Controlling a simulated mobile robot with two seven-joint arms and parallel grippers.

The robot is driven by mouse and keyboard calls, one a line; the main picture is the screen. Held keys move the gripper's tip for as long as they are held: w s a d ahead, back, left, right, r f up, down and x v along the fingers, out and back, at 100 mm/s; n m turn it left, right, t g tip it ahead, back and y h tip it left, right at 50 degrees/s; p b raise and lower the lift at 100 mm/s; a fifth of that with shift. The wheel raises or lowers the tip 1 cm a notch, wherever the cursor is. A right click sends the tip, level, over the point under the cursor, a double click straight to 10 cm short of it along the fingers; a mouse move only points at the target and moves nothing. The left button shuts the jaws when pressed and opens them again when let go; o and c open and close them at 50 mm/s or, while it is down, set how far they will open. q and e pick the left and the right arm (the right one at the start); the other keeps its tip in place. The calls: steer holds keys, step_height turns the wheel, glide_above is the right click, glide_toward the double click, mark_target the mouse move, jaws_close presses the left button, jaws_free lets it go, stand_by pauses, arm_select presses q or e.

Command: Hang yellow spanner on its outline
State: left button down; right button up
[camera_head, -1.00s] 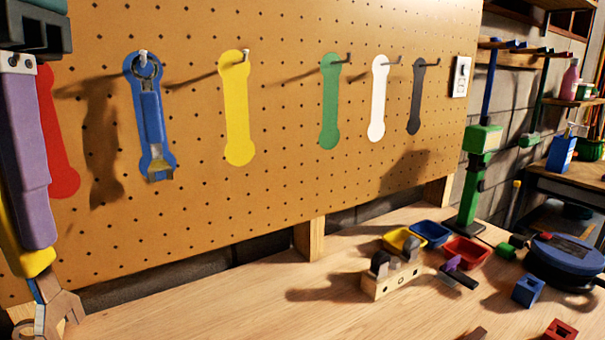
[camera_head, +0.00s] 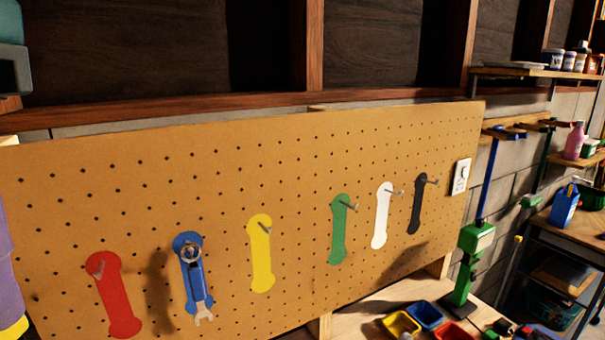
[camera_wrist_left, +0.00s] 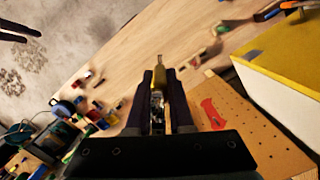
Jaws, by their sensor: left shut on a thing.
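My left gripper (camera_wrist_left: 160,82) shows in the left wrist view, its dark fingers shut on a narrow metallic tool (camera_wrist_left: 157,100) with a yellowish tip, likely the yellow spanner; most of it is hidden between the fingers. In the head view the yellow outline (camera_head: 261,265) is on the pegboard, with a bare hook at its top. A spanner (camera_head: 194,278) hangs over the blue outline (camera_head: 180,246), left of the yellow one. My right gripper is not seen.
The pegboard (camera_head: 130,200) also has empty red (camera_head: 116,300), green (camera_head: 338,235), white (camera_head: 382,218) and black (camera_head: 417,205) outlines with protruding hooks. Small bins (camera_head: 402,325) stand on the workbench (camera_head: 365,308). The wrist view shows bench clutter at left and a yellow-topped block (camera_wrist_left: 275,45) at right.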

arm_select(q)
steer(key=r+p, duration=0.1)
steer(key=r, duration=0.2)
steer(key=shift+s+p, duration=0.3)
steer(key=shift+p, duration=0.05)
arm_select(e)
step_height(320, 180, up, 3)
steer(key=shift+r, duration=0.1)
